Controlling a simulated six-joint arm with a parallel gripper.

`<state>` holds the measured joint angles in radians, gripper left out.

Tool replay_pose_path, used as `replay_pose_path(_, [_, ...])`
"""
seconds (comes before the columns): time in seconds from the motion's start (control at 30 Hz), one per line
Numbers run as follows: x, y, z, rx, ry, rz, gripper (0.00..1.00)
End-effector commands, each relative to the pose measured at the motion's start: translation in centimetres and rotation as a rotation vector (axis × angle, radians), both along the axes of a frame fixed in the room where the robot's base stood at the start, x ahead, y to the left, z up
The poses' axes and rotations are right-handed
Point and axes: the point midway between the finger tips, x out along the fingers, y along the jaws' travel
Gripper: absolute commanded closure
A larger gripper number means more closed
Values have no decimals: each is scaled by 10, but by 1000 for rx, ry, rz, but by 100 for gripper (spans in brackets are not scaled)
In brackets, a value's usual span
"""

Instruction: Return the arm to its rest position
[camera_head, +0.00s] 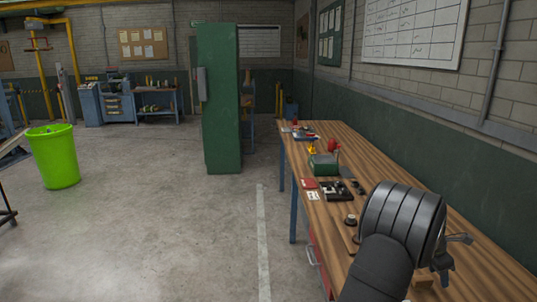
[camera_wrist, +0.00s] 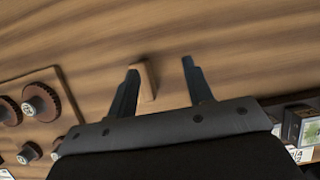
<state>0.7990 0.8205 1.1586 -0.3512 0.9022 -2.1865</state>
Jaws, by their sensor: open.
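My gripper (camera_wrist: 159,70) is open in the wrist view, its two dark fingers spread over the wooden bench top (camera_wrist: 230,45). A small wooden block (camera_wrist: 148,82) shows just inside the left finger, well apart from the right one; I cannot tell whether it touches the left finger. In the head view my arm reaches over the near part of the workbench (camera_head: 430,195), and my gripper (camera_head: 446,264) is partly hidden behind it. Nothing is clearly held.
A wooden board with dark round knobs (camera_wrist: 41,102) lies at the left in the wrist view. Farther along the bench are a black tray (camera_head: 336,191), a green box (camera_head: 323,165) and a red item (camera_head: 332,146). A green cabinet (camera_head: 222,100) and green bin (camera_head: 54,155) stand on open floor.

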Motion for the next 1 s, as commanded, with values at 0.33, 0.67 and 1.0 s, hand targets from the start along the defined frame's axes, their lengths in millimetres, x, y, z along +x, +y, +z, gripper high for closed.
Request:
replay_pose_path(0.33, [-60,-14,37,-1,-2,-4,53])
replay_pose_path(0.67, [-42,14,40,14,-1,-55,53])
replay_pose_path(1.0, [3,65,30,23,-1,-153,53])
